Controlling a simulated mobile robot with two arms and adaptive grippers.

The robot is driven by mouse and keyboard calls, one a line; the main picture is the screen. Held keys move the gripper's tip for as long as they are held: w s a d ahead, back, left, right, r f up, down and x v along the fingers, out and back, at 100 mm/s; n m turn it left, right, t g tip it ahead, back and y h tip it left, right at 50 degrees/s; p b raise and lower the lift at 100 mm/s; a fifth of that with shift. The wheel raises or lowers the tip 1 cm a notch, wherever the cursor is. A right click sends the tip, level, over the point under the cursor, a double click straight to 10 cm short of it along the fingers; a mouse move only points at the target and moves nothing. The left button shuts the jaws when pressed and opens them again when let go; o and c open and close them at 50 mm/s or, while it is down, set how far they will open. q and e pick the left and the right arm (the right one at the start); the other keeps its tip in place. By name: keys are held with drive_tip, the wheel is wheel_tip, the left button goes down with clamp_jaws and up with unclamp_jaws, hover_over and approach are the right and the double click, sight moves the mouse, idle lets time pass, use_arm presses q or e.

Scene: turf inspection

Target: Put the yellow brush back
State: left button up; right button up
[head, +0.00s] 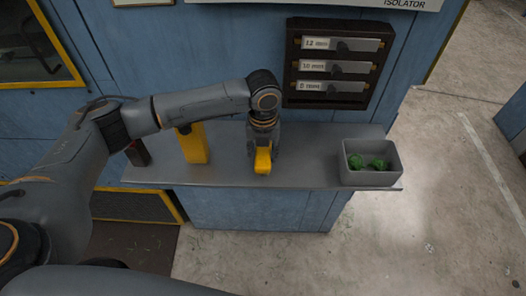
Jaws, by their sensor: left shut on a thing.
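My left gripper (262,148) points down over the middle of the grey shelf and is shut on a yellow piece. This piece looks like the yellow brush (263,161); its upper part is hidden by the gripper. I cannot tell whether its lower end touches the shelf. A second yellow thing, an upright block (193,144), stands on the shelf to the left, partly behind my left arm. My right gripper is not in view.
The grey shelf (310,176) has free room between the gripper and a grey bin (370,178) holding green pieces (379,163). A dark object (138,153) stands at the left end. A dark rack (293,62) with labelled slots hangs on the blue wall.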

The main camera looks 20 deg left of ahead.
use_arm(q)
drive_tip(key=shift+f, duration=0.2)
drive_tip(key=o, duration=1.4)
